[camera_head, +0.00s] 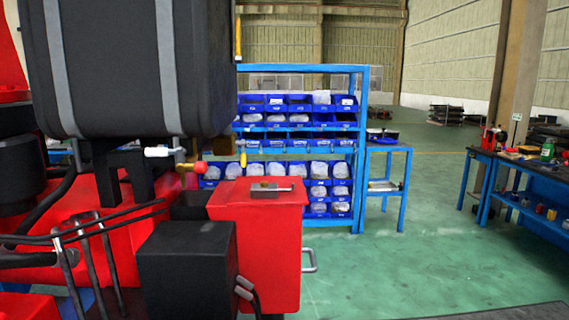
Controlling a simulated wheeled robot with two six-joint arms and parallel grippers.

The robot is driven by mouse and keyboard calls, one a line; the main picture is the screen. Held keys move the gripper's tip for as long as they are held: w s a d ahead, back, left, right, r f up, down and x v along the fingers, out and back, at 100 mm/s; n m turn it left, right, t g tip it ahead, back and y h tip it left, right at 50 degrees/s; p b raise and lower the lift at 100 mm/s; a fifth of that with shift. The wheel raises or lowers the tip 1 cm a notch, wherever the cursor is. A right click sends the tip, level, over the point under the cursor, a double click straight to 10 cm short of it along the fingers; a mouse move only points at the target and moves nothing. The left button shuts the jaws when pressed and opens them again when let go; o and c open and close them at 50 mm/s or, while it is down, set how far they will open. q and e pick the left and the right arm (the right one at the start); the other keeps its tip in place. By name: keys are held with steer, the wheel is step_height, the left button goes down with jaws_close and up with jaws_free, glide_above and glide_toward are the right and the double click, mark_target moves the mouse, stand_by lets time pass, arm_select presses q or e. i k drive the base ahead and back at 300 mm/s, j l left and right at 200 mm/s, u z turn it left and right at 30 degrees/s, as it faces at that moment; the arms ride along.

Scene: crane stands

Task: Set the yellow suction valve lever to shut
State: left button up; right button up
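Small valve parts sit under a large black tank (125,70) on a red machine. A yellow piece with a red rounded end (200,168) points right there, beside a white cylindrical fitting (162,152). A small upright yellow piece (243,155) shows just to the right, in front of the blue shelf. Another thin yellow upright piece (238,40) shows at the tank's upper right edge. I cannot tell which of these is the suction valve lever, nor its exact setting. Neither of my grippers is in view.
A red box (258,230) with a small metal latch on top and a black box (187,270) stand in front, below the valve parts. A blue shelf of bins (362,150) stands behind. Blue workbenches (535,185) stand at right. Green floor (400,265) is open at centre right.

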mark_target(243, 155)
steer(key=i+l+z, duration=0.55)
steer(key=i, duration=0.25)
steer(key=i+l+z, duration=0.25)
steer(key=i, duration=0.15)
steer(key=i+l+z, duration=0.1)
steer(key=i+z, duration=0.2)
steer(key=i, duration=0.15)
steer(key=i+u, duration=0.3)
steer(key=i, duration=0.15)
steer(key=i+u, duration=0.3)
steer(key=i, duration=0.15)
steer(key=i+l+u, duration=0.3)
steer(key=i, duration=0.15)
steer(key=i+l+u, duration=0.3)
steer(key=i+u, duration=0.2)
steer(key=u, duration=0.25)
steer(key=i+u, duration=0.25)
steer(key=u, duration=0.2)
steer(key=i+u, duration=0.25)
steer(key=u, duration=0.2)
steer(key=i+l+u, duration=0.15)
steer(key=u, duration=0.3)
steer(key=i+l+u, duration=0.15)
steer(key=l+u, duration=0.15)
steer(key=u, duration=0.15)
